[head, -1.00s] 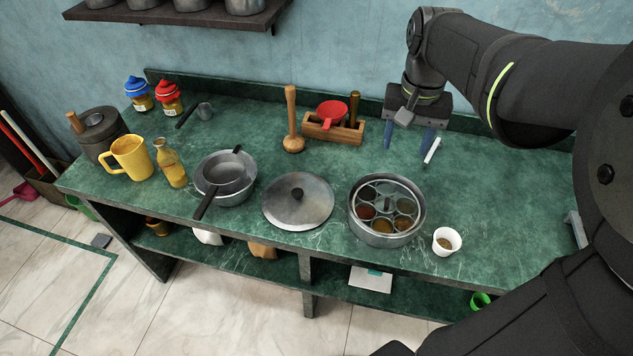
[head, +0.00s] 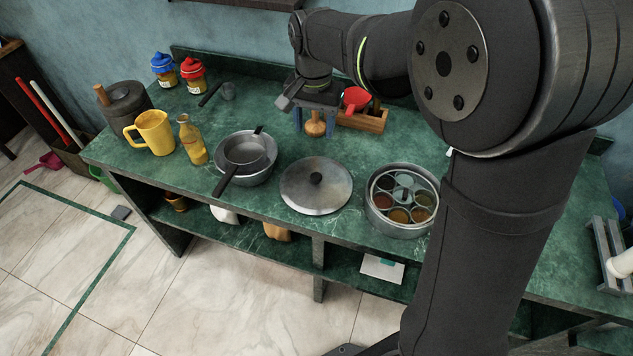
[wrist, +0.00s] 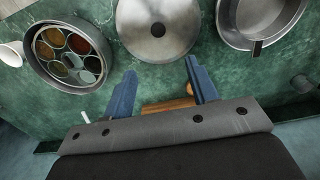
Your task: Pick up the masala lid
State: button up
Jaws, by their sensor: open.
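The masala lid is a round grey metal disc (head: 300,197) with a black knob, lying flat on the green counter. It also shows at the top of the wrist view (wrist: 180,35). The round steel masala box (head: 385,225) stands open just right of it, with several spice cups inside. My gripper (head: 315,131) is open and empty, fingers pointing down, behind the lid near the wooden pestle. In the wrist view my open fingers (wrist: 160,70) are apart from the lid. The pestle is partly hidden by the gripper.
Nested pans (head: 262,178) with a dark handle stand left of the lid. A wooden holder (head: 372,124) with a red scoop (head: 355,98) is beside the gripper. A yellow mug (head: 153,133) and a bottle (head: 192,142) stand further left. My arm covers the counter's right part.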

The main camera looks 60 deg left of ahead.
aim_at(316, 176)
notch_tip(316, 176, down, 17)
jog(key=shift+w+d+r, duration=0.1)
jog(key=shift+w+r, duration=0.05)
jog(key=shift+r, duration=0.05)
jog(key=c, duration=1.1)
jog(key=shift+r, duration=0.1)
jog(key=shift+r, duration=0.65)
notch_tip(316, 176, up, 3)
jog(key=shift+w+d+r, duration=0.1)
jog(key=shift+w, duration=0.05)
jog(key=w+d+r, duration=0.2)
jog(key=w+d, duration=0.3)
jog(key=w+d+r, duration=0.3)
jog(key=w+d, duration=0.2)
jog(key=w+d+r, duration=0.3)
jog(key=w+d, duration=0.2)
jog(key=w, duration=0.1)
jog(key=shift+d+r, duration=0.2)
jog(key=shift+d, duration=0.1)
